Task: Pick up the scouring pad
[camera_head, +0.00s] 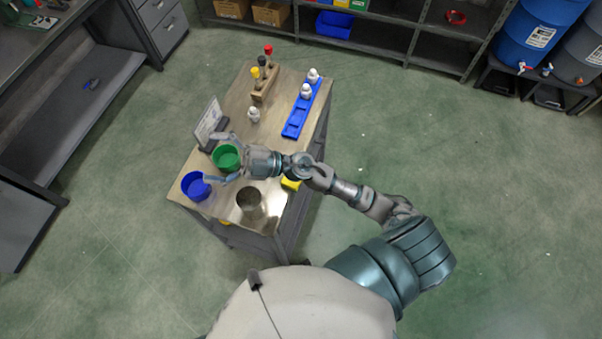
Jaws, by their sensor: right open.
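A small yellow block (290,184), which looks like the scouring pad, lies near the right edge of the wooden table, partly hidden under my right forearm. My right gripper (211,158) is open over the left part of the table, with its fingers on either side of a green cup (226,157). I cannot tell whether the fingers touch the cup. The gripper is well to the left of the yellow block. My left gripper is not in view.
On the table (226,203) are a blue cup (194,186), a metal cup (250,201), a blue rack (294,122) with white bottles, a wooden holder (263,88) and a tilted sign (208,119). Shelves (380,42) stand behind. The green floor is open to the right.

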